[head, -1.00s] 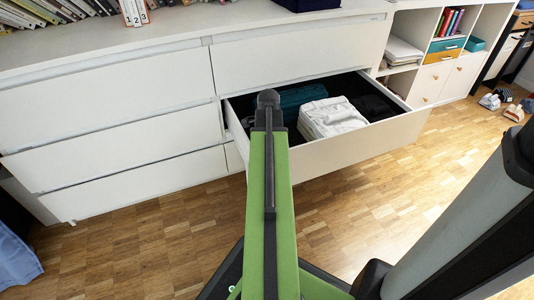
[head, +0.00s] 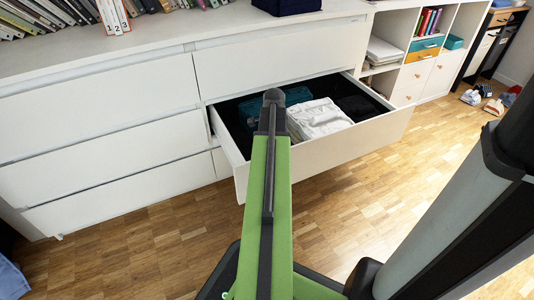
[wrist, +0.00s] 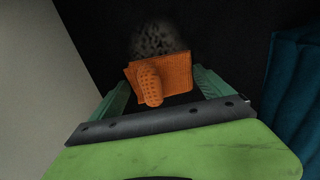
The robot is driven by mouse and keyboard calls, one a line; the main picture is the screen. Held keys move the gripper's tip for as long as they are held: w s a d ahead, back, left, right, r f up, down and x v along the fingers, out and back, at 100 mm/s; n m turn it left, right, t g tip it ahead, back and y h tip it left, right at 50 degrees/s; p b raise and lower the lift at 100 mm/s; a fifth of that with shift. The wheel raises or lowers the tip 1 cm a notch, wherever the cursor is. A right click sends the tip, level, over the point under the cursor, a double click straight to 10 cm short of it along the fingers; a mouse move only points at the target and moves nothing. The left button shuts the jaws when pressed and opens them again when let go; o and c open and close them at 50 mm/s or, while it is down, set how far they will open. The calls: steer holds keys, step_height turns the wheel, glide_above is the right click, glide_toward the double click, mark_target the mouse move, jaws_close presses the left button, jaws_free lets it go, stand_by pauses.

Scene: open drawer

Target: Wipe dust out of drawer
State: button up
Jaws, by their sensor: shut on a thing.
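The open drawer (head: 350,143) of the white dresser stands out to the right of my arm. My gripper (wrist: 161,76), with green fingers, is shut on an orange cloth (wrist: 174,77) in the wrist view. A grey, speckled dust patch (wrist: 158,38) lies on the dark drawer floor just beyond the cloth's far edge. I cannot tell whether the cloth touches the floor. In the head view my arm hides the gripper, cloth and dust.
Teal folded clothing (wrist: 294,80) lies right of my gripper. The pale drawer wall (wrist: 45,70) is at the left. White folded clothes (head: 318,119) and black ones (head: 360,106) fill the drawer's right part. The dresser top (head: 170,35) holds books (head: 113,14).

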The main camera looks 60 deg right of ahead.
steer(key=shift+s+d, duration=0.7)
steer(key=shift+d, duration=0.25)
steer(key=shift+s+d, duration=0.65)
steer(key=shift+d, duration=0.25)
steer(key=shift+w+d, duration=0.5)
steer(key=shift+w, duration=0.25)
steer(key=shift+w+a, duration=1.2)
steer(key=shift+a, duration=0.45)
steer(key=shift+w+a, duration=1.15)
steer(key=shift+a, duration=0.45)
steer(key=shift+w+a, duration=1.2)
steer(key=shift+a, duration=0.45)
steer(key=shift+c, duration=0.6)
steer(key=shift+w+d+f, duration=0.15)
steer(key=shift+w+d, duration=0.4)
steer(key=shift+w, duration=0.2)
steer(key=shift+s+d, duration=1.25)
steer(key=shift+d, duration=0.4)
steer(key=shift+s+d, duration=1.2)
steer(key=shift+d, duration=0.45)
steer(key=shift+s+d, duration=1.25)
steer(key=shift+d, duration=0.4)
steer(key=shift+a, duration=0.1)
step_height(320, 180, up, 6)
steer(key=p, duration=0.5)
steer(key=shift+w+p, duration=0.1)
steer(key=shift+p, duration=0.3)
